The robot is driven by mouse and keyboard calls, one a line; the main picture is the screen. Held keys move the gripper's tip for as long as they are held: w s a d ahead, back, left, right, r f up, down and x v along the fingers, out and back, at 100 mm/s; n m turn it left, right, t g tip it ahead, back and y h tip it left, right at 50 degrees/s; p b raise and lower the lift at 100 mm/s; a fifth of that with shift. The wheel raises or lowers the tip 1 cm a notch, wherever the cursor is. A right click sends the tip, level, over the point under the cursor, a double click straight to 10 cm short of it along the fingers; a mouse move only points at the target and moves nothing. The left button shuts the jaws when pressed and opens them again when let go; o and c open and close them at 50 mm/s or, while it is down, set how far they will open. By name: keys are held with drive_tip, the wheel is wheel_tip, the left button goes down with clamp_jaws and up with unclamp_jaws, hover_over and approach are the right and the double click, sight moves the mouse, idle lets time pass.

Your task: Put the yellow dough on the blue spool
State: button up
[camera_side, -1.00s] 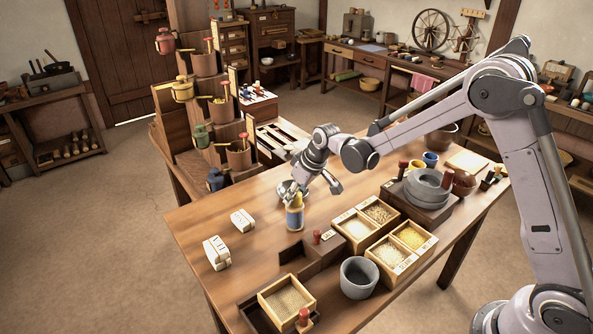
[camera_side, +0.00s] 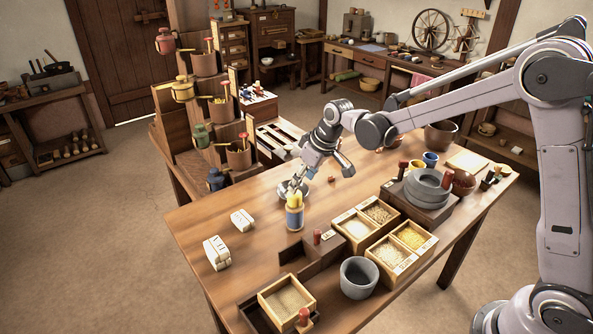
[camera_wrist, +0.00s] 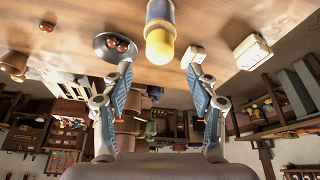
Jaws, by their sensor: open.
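The blue spool (camera_side: 294,217) stands upright on the wooden table, with yellowish bands at its ends. The yellow dough (camera_side: 294,199) sits on top of it. In the wrist view the spool (camera_wrist: 160,10) is at the top centre, with the rounded dough (camera_wrist: 160,48) at its end, touching it. My gripper (camera_side: 319,175) is just above and behind them in the side view, apart from the dough. In the wrist view my gripper (camera_wrist: 159,70) is open, with nothing between its fingers.
A metal bowl (camera_wrist: 103,52) with small brown balls is close to the spool. White blocks (camera_side: 216,253) lie left on the table (camera_side: 190,222). Grain boxes (camera_side: 341,217), a grey pot (camera_side: 358,278) and a stone quern (camera_side: 428,187) stand to the right. A stepped rack (camera_side: 187,139) is behind.

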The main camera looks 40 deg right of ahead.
drive_tip(key=s+d+r+m+t, duration=0.1)
drive_tip(key=s+d+r, duration=0.1)
drive_tip(key=s+r, duration=0.95)
drive_tip(key=s+f+m+t, duration=0.1)
drive_tip(key=s+f, duration=0.1)
drive_tip(key=s, duration=0.5)
drive_tip(key=s+d+f+m+h, duration=0.1)
drive_tip(key=s, duration=0.6)
drive_tip(key=shift+d+f+t, duration=0.15)
drive_tip(key=shift+f+t, duration=0.25)
